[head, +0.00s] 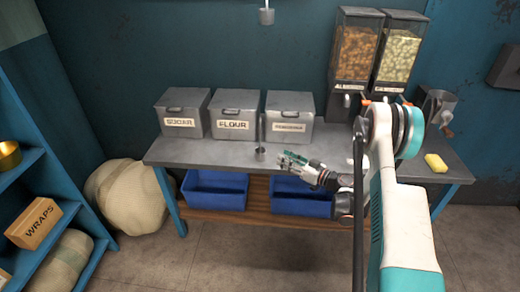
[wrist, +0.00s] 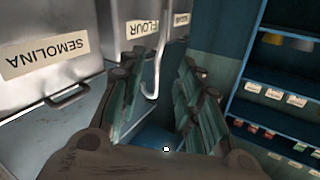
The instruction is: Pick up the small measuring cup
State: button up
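A small metal measuring cup (head: 260,152) with a long thin upright handle stands on the metal table in front of the flour and semolina bins. My gripper (head: 284,160) is low over the table, just right of the cup, with its fingers pointing left towards it. In the wrist view the handle (wrist: 160,50), with a hooked end, shows beyond and between the green-padded fingers of my gripper (wrist: 163,78). The fingers are apart with a gap between them, and I see no grip on the handle. The cup's bowl is not visible in the wrist view.
Metal bins labelled sugar (head: 180,122), flour (head: 233,124) and semolina (head: 289,128) line the table's back (head: 215,152). Two dispensers (head: 356,55) and a yellow sponge (head: 436,163) are to the right. Another small metal cup (head: 267,16) hangs above. Blue crates (head: 215,203) sit below.

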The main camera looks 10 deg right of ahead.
aim_at(260, 149)
jog(key=x, duration=0.7)
jog(key=shift+p, duration=0.3)
jog(key=shift+b+x, duration=1.3)
jog(key=shift+x, duration=1.75)
jog(key=shift+r, duration=0.2)
grip_shut()
